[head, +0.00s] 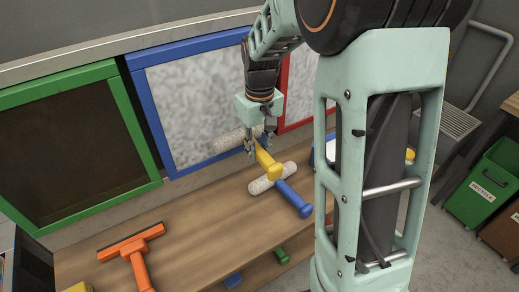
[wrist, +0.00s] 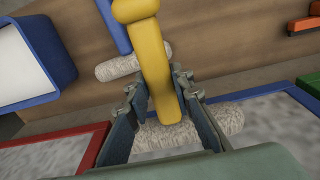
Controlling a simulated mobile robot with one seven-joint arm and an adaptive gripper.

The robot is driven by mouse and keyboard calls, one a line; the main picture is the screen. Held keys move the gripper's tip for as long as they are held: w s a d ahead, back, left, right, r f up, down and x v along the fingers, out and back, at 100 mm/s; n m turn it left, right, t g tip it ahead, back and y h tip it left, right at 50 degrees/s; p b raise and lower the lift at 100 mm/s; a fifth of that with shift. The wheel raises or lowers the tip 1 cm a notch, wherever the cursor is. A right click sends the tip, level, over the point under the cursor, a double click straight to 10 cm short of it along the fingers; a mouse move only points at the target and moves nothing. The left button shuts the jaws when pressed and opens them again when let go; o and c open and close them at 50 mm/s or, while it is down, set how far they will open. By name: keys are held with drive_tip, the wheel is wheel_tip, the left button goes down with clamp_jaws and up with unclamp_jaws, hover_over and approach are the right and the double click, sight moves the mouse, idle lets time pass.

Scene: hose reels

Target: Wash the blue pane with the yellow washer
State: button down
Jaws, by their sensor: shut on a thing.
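The blue pane (head: 190,105) is a mottled grey-white sheet in a blue frame, upright behind the bench. It also shows at the lower right of the wrist view (wrist: 272,118). My gripper (head: 256,150) is shut on the yellow handle of the yellow washer (head: 268,163), which has a fluffy white head (head: 232,139). In the wrist view the yellow handle (wrist: 155,60) runs between my fingers (wrist: 160,100). The washer is above the bench, its head by the pane's lower right part. I cannot tell whether the head touches the pane.
A blue washer (head: 293,197) lies on the wooden bench (head: 200,225) just below the yellow one. An orange squeegee (head: 136,254) lies at the front left. A green-framed dark pane (head: 65,145) and a red-framed pane (head: 300,85) flank the blue one. A blue tub (wrist: 30,60) shows in the wrist view.

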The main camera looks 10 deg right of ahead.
drive_tip(key=shift+w+a, duration=0.1)
drive_tip(key=shift+w, duration=0.2)
idle(0.5)
drive_tip(key=shift+f, duration=0.1)
wheel_tip(320, 180, down, 4)
drive_tip(key=b, duration=0.2)
drive_tip(key=shift+b, duration=0.35)
drive_tip(key=shift+s, duration=0.15)
drive_tip(key=s+d, duration=0.2)
drive_tip(key=s, duration=0.4)
drive_tip(key=shift+s+b, duration=0.3)
drive_tip(key=shift+b, duration=0.15)
drive_tip(key=shift+d, duration=0.1)
